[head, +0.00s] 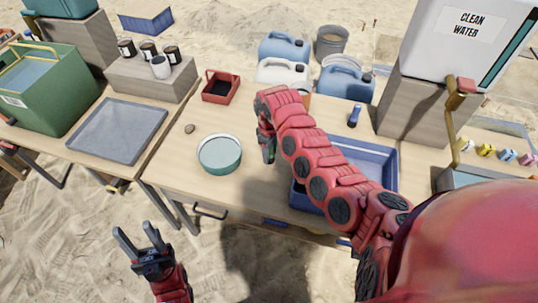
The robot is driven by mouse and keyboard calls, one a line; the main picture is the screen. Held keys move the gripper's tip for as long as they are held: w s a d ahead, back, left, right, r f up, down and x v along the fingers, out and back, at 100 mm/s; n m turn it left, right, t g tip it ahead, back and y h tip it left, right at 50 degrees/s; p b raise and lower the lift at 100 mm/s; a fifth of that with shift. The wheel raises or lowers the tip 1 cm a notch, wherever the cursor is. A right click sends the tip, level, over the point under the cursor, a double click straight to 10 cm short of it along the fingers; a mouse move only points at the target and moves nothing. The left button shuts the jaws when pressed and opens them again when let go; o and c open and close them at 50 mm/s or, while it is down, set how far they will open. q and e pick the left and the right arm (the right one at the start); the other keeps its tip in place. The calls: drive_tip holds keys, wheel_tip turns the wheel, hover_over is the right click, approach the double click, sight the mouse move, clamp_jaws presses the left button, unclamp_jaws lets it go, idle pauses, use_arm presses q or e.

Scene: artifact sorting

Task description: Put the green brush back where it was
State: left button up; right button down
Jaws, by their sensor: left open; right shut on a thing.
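My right arm reaches over the table from the right. Its gripper (266,146) points down between the round bowl and the blue tray, mostly hidden by the arm. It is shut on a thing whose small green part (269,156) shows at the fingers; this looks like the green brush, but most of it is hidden. My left gripper (135,233) is open and empty, low in front of the table over the sand. A blue brush-like thing (354,117) is on the table at the back right of the arm.
A round teal bowl (220,154) and a small stone (189,128) are left of the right gripper. A red caddy (221,87) is behind. A blue tray (385,160) lies partly under my arm. A grey tray (118,131) is on the left table. A water tank (465,40) stands right.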

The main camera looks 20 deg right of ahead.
drive_tip(key=shift+w+d+f, duration=0.1)
drive_tip(key=shift+w, duration=0.5)
drive_tip(key=shift+w+f, duration=0.2)
drive_tip(key=shift+f, duration=0.6)
drive_tip(key=shift+w+f, duration=0.15)
drive_tip(key=shift+f, duration=0.65)
drive_tip(key=shift+f, duration=0.15)
drive_tip(key=shift+c, duration=1.8)
unclamp_jaws()
wheel_tip(320, 180, up, 12)
drive_tip(key=shift+d+r+b, duration=0.1)
drive_tip(key=shift+r+b, duration=0.05)
drive_tip(key=shift+b, duration=0.35)
